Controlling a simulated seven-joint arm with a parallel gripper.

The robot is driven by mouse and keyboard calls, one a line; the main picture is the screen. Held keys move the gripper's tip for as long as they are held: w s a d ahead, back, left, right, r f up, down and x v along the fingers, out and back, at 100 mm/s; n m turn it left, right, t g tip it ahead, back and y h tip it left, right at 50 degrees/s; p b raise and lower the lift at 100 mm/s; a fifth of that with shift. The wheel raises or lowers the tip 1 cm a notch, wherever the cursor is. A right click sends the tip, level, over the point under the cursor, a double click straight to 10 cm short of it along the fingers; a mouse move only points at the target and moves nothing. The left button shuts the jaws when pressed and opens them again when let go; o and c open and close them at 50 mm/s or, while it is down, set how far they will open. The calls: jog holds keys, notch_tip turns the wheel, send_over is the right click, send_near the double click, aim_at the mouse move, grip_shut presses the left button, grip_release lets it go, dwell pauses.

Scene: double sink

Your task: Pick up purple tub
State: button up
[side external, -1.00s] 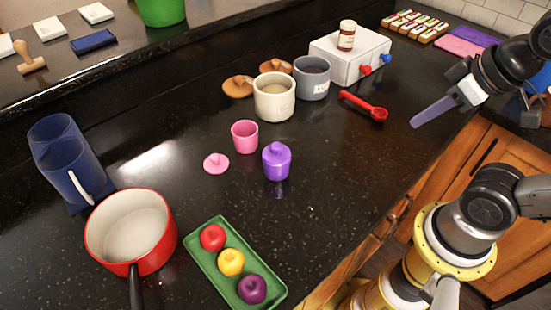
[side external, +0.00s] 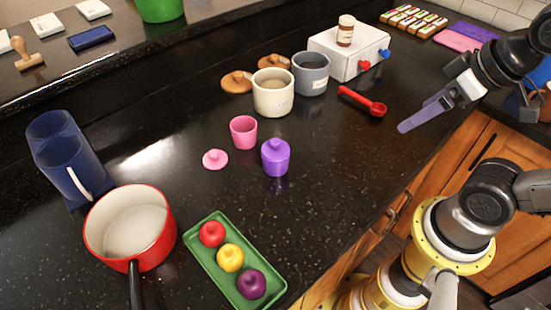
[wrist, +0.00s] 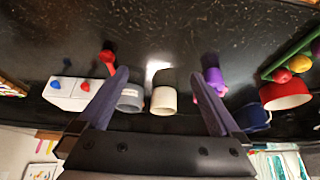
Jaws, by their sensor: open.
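The purple tub (side external: 275,158) stands upright on the black counter with its knobbed lid on. In the wrist view the purple tub (wrist: 213,76) shows near the tip of the right finger, partly hidden behind it. My gripper (side external: 412,120) is above the right front edge of the counter, well to the right of the tub and apart from it. In the wrist view my gripper (wrist: 163,75) has its two fingers spread wide with nothing between them touching.
A pink cup (side external: 243,132) and pink lid (side external: 215,159) sit left of the tub. Behind are a cream canister (side external: 273,95) and grey canister (side external: 310,75). A red scoop (side external: 362,101) lies right. A green tray (side external: 208,259) with fruit and a red pot (side external: 160,250) are in front.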

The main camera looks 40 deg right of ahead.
jog(key=w+a+r+n+g, duration=0.3)
jog(key=w+a+r+n, duration=0.2)
jog(key=w+r+n, duration=0.65)
jog(key=n+g, duration=0.3)
jog(key=n, duration=0.4)
send_over(276, 141)
notch_tip(276, 141, down, 8)
jog(key=f, duration=0.1)
jog(key=shift+m, duration=0.25)
notch_tip(276, 141, down, 13)
jog(key=shift+w+r, duration=0.1)
